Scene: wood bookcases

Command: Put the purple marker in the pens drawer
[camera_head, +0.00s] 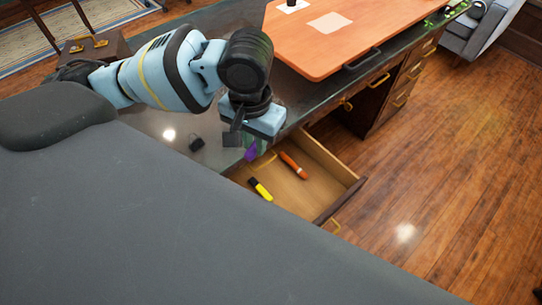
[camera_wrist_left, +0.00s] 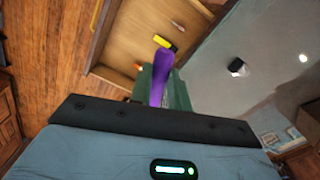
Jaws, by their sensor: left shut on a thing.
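The purple marker (camera_head: 251,153) is held in my left gripper (camera_head: 243,147), whose jaws are shut on it. In the left wrist view the purple marker (camera_wrist_left: 161,72) stands out from between the fingers, pointing toward the drawer. The pens drawer (camera_head: 311,190) is pulled open below the desk edge; it also shows in the left wrist view (camera_wrist_left: 128,42). In the head view the gripper and marker are at the drawer's back left corner, near the desk edge. The exact height above the drawer is hard to tell. My right gripper is not in view.
A yellow marker (camera_head: 261,189) and an orange marker (camera_head: 293,165) lie apart in the drawer, with bare floor around them. A small black object (camera_head: 196,144) sits on the dark desktop (camera_head: 172,126).

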